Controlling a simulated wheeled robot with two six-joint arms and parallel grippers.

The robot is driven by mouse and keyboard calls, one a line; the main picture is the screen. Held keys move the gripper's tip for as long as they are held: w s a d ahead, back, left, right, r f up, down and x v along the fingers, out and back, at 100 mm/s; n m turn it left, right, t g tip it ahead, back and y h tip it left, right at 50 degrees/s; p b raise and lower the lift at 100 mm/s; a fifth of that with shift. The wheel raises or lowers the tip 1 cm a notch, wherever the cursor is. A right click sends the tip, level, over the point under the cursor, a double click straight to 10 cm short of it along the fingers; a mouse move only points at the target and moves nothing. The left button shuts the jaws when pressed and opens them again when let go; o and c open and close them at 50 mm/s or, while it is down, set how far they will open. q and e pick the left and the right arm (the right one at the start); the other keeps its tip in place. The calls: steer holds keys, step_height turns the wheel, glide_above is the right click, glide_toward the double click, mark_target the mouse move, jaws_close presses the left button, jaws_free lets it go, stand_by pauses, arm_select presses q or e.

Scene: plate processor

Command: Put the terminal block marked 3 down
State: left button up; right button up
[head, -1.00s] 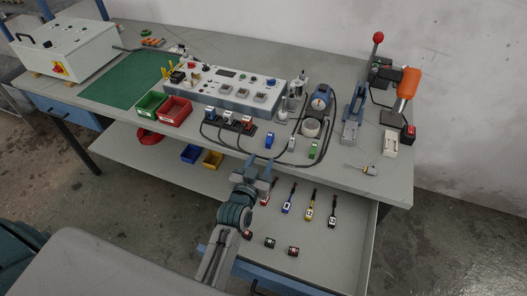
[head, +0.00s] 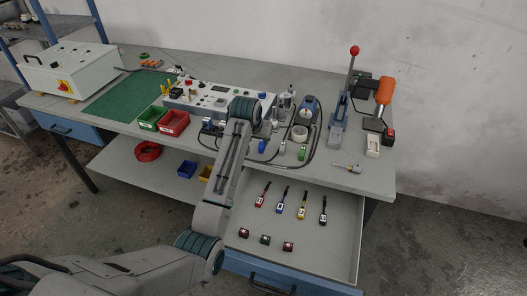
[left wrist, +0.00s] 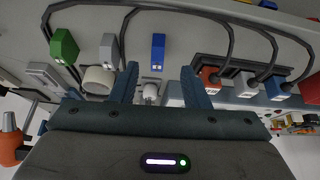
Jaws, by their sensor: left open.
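Three small terminal blocks stand in a row near the bench's front edge: green (left wrist: 63,45), grey (left wrist: 109,52) and blue (left wrist: 158,50) in the left wrist view. The green one (head: 302,152) and the blue one (head: 262,147) also show in the head view. Their marks are too small to read, so I cannot tell which is 3. My left gripper (left wrist: 160,82) is open, with the blue block seen between and beyond its fingertips. Nothing is visibly held. In the head view my left arm hides its fingers. My right gripper is out of view.
A grey control box (head: 185,93) with cabled plugs stands behind. A lever press (head: 340,120) and an orange-handled tool (head: 384,92) stand at the right. Green (head: 152,116) and red bins (head: 174,123) stand left.

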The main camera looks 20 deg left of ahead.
arm_select(q)
step_height(320, 180, up, 4)
steer(key=g, duration=0.1)
glide_above(261, 147)
steer(key=f, duration=0.4)
steer(key=shift+s+a+f+p, duration=0.15)
steer(key=shift+a+f+p, duration=0.05)
steer(key=shift+f+p, duration=0.15)
steer(key=shift+w+d+f+p, duration=0.1)
steer(key=shift+w+f+p, duration=0.1)
steer(key=shift+f+p, duration=0.25)
steer(key=x, duration=0.4)
steer(key=shift+d+f+p, duration=0.1)
steer(key=shift+f+p, duration=0.1)
steer(key=shift+p, duration=0.15)
jaws_close()
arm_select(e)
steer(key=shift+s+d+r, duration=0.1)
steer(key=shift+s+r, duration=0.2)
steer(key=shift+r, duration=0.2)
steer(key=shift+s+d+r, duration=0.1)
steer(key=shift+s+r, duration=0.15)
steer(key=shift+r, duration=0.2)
